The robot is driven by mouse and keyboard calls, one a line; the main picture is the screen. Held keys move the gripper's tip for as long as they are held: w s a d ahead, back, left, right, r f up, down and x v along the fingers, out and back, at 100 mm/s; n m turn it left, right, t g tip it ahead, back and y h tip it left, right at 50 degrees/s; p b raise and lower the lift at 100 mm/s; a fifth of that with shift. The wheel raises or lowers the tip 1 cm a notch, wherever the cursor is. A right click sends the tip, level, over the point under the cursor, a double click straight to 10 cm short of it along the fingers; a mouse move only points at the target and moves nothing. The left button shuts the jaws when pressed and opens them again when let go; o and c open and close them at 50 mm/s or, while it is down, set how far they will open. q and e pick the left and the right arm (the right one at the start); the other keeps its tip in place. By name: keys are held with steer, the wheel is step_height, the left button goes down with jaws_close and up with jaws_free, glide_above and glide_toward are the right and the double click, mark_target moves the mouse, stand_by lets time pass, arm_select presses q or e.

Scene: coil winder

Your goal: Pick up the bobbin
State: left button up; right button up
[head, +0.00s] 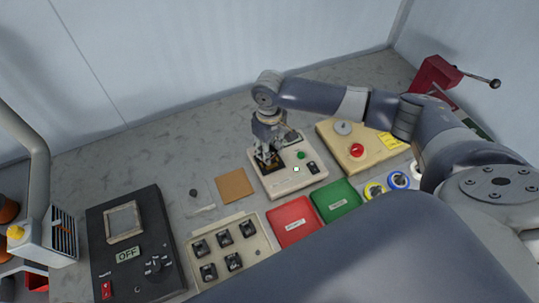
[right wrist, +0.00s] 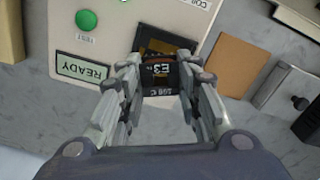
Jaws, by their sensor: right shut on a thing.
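My right gripper (head: 268,161) is over the dark square socket at the left end of the pale test box (head: 300,180). In the right wrist view, my right gripper (right wrist: 160,95) is shut on a small dark bobbin (right wrist: 160,77) with white lettering that seems to read "E3" and "108 C". The bobbin is at the dark socket (right wrist: 168,45); I cannot tell whether it touches it. Several similar dark pieces (head: 225,238) sit in a cream tray (head: 257,238) in front. My left gripper is not in view.
A red tray (head: 293,222) and a green tray (head: 336,201) lie in front of the test box. A yellowish box with a red button (head: 357,150) stands right. A black device reading OFF (head: 127,253) is front left. A brown pad (head: 234,186) lies beside the test box.

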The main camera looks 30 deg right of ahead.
arm_select(q)
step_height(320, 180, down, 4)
steer(key=b, duration=0.3)
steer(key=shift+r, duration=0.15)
arm_select(e)
steer(key=s+a+r, duration=0.2)
steer(key=s+a, duration=0.6)
steer(key=s, duration=0.5)
steer(key=shift+s+a, duration=0.15)
steer(key=shift+s, duration=0.2)
arm_select(q)
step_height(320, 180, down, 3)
steer(key=b, duration=0.3)
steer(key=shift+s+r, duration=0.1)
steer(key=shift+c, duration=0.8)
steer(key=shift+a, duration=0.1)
arm_select(e)
step_height(320, 180, up, 10)
steer(key=w+d+m, duration=0.1)
steer(key=d+m, duration=0.1)
steer(key=m, duration=0.1)
steer(key=shift+w+d+m, duration=0.15)
steer(key=shift+d+m, duration=0.25)
